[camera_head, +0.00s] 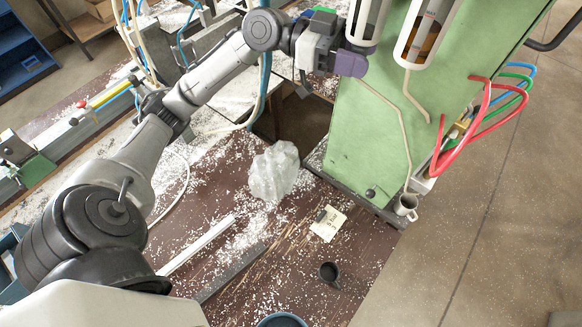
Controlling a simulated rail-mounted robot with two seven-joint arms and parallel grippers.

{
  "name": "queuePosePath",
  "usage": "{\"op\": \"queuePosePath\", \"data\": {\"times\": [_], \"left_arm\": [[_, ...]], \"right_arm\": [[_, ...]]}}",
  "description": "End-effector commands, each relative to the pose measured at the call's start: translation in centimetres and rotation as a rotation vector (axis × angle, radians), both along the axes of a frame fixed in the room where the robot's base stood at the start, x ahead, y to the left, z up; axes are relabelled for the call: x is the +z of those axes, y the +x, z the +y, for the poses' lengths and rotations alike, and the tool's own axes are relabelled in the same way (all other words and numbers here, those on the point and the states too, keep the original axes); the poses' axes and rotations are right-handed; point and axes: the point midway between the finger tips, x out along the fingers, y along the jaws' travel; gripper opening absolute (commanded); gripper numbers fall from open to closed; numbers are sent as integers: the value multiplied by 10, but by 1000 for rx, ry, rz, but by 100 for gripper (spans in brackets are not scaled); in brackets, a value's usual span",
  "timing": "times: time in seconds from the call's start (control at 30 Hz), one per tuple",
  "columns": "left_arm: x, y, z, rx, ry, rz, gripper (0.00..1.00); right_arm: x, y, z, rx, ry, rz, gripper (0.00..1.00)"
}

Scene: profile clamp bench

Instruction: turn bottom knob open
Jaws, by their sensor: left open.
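The green machine (362,140) stands at the upper right. A small dark round part (370,193) sits low on its green face; I cannot tell whether it is the bottom knob. No other knob shows clearly, and my left gripper may hide one. My left gripper (350,64) is open, with purple-grey fingers at the left edge of the machine, below the white-framed gauge tubes. Whether it touches the machine cannot be told. Nothing shows between its fingers. My right gripper is out of view.
A clear plastic bag (273,171) lies on the brown, chip-strewn bench (215,180). Red, green and blue hoses (437,150) loop at the machine's right. Open floor lies at the right.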

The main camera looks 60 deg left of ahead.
Motion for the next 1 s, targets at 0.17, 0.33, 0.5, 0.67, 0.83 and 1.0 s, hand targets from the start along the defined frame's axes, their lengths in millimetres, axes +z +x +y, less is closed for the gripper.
{"op": "queuePosePath", "data": {"times": [0.17,0.33,0.5,0.67,0.83,1.0], "left_arm": [[7,-2,-1,96,6,1,54],[-5,-20,25,95,1,-1,54],[-5,-37,47,94,2,-2,54],[-3,-53,69,94,0,-4,54],[-2,-72,92,92,-1,-5,54],[-2,-85,109,94,7,7,54]], "right_arm": [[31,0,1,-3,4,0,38],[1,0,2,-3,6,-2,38],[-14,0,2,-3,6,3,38],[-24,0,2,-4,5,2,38],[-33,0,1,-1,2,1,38],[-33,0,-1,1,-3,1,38]]}}
